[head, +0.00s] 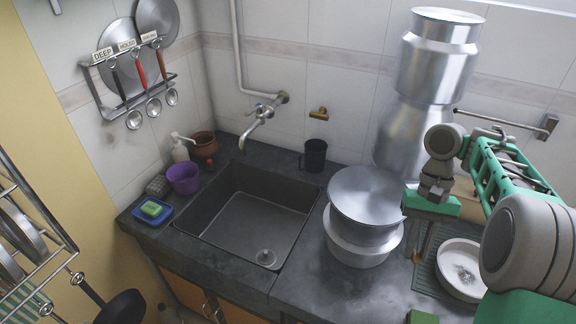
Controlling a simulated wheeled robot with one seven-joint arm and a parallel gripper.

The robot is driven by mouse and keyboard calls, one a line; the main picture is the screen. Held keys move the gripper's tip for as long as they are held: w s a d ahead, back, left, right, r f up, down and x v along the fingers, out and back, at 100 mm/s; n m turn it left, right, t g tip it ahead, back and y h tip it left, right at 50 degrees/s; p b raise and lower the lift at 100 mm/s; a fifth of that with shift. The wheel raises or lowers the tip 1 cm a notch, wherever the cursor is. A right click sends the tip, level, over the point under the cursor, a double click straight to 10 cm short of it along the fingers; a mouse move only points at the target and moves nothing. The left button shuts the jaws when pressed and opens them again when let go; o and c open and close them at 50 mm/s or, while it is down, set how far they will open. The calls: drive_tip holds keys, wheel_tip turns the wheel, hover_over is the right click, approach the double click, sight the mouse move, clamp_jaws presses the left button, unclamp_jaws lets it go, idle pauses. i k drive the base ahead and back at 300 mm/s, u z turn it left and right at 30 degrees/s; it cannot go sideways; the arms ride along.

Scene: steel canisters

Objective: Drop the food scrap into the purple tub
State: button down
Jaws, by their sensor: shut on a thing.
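The purple tub (184,180) stands on the dark counter at the left, behind the sink's left corner. Its mouth is open upward. My gripper (419,256) is at the right, pointing down beside the white round dish (476,285), far from the tub. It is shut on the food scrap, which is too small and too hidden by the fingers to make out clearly.
Tall steel canisters (436,65) stand behind. The tap (262,115) juts over the sink. A sponge on a blue dish (168,217) is near the tub.

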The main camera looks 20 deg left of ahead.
sight(191, 192)
drive_tip(key=z, duration=0.75)
drive_tip(key=k, duration=1.55)
drive_tip(key=u, duration=1.7)
drive_tip(key=i, duration=1.65)
drive_tip(key=z, duration=0.05)
